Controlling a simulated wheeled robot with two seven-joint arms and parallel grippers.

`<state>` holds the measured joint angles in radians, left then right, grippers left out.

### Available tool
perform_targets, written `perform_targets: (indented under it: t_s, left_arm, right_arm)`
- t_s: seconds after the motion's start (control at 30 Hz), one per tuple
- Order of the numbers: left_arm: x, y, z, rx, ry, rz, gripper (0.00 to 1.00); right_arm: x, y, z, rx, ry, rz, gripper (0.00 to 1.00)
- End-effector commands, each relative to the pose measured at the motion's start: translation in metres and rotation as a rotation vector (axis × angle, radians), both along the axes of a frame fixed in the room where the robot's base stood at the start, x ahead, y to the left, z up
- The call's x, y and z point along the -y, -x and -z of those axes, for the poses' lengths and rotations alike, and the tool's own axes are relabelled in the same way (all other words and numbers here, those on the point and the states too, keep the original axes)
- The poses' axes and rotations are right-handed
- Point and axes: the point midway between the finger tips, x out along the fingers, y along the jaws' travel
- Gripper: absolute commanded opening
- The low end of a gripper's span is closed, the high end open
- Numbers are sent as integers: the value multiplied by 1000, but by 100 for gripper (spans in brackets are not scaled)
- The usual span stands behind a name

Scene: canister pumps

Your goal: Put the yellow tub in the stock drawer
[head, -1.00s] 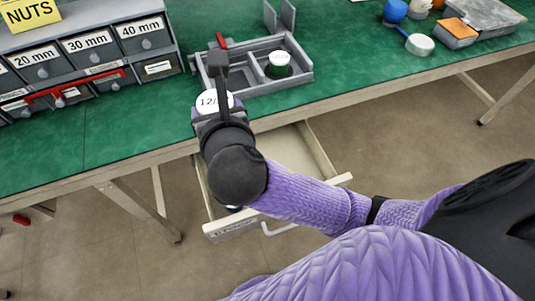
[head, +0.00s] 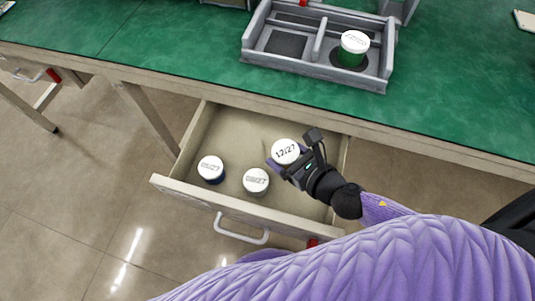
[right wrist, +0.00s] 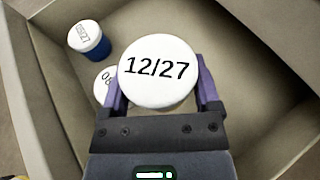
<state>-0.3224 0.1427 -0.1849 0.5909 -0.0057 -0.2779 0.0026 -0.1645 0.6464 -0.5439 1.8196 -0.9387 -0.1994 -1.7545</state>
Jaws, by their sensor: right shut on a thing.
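The held tub (head: 285,151) has a white lid marked 12/27. Its body colour is hidden in both views. My right gripper (head: 289,160) is shut on it, and in the right wrist view the purple fingers (right wrist: 160,92) flank the lid (right wrist: 157,70). The tub is upright, over the right part of the open drawer (head: 235,122) below the bench. I cannot tell whether it touches the drawer floor. My left gripper is not in view.
In the drawer stand a blue tub (head: 211,170) at left and another white-lidded tub (head: 256,181) near the front, beside the held one. On the green bench (head: 180,50), a grey tray (head: 310,68) holds a green tub (head: 353,50). The drawer's back is clear.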

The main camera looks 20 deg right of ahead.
Motion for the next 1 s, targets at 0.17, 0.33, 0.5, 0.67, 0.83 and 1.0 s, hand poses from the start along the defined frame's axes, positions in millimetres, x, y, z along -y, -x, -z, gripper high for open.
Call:
perform_targets:
  t_s: [0.17,0.33,0.5,0.67,0.83,1.0]
  left_arm:
    - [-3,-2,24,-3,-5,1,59]
    - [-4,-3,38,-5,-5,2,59]
    - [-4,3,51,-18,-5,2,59]
    - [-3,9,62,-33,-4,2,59]
    - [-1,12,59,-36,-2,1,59]
    - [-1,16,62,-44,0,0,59]
  right_arm:
    - [-23,-52,33,5,-2,0,16]
    - [-37,-83,49,3,-2,-1,16]
    - [-47,-106,63,3,-1,-1,16]
    - [-53,-119,76,2,-1,-1,16]
    - [-53,-119,72,4,-1,0,16]
    - [-53,-118,77,3,0,0,16]
